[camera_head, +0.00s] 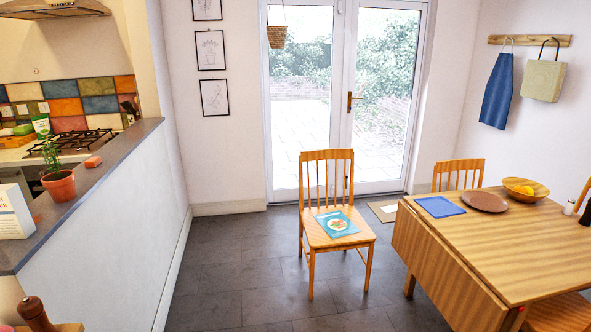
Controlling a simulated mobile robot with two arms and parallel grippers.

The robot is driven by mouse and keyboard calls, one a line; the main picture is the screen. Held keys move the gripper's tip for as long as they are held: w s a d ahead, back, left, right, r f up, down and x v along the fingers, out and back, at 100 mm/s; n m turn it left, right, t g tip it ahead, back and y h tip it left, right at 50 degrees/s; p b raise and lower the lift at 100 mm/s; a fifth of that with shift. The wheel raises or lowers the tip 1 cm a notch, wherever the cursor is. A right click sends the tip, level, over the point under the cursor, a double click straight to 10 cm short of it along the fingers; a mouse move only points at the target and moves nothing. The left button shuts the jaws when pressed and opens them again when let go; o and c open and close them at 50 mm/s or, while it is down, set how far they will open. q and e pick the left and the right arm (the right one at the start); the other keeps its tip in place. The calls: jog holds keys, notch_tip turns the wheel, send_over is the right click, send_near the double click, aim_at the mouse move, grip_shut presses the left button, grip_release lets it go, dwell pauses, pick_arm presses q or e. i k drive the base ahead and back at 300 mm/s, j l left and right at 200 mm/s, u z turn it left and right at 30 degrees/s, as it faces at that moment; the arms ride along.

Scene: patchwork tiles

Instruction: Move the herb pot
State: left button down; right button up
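The herb pot (60,187) is a terracotta pot with a green leafy plant (50,155). It stands upright on the grey top of the half-height wall (110,150) at the left of the head view. Neither of my grippers shows in this view, and nothing is touching the pot.
Dark floor (235,265) between is clear.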

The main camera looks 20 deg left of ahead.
aim_at(60, 186)
jog(key=i+j+u, duration=0.15)
jog(key=i+u, duration=1.2)
jog(key=i+l+u, duration=0.25)
jog(key=u, duration=0.2)
jog(key=i+l+u, duration=0.3)
jog(key=u, duration=0.15)
jog(key=l, duration=0.1)
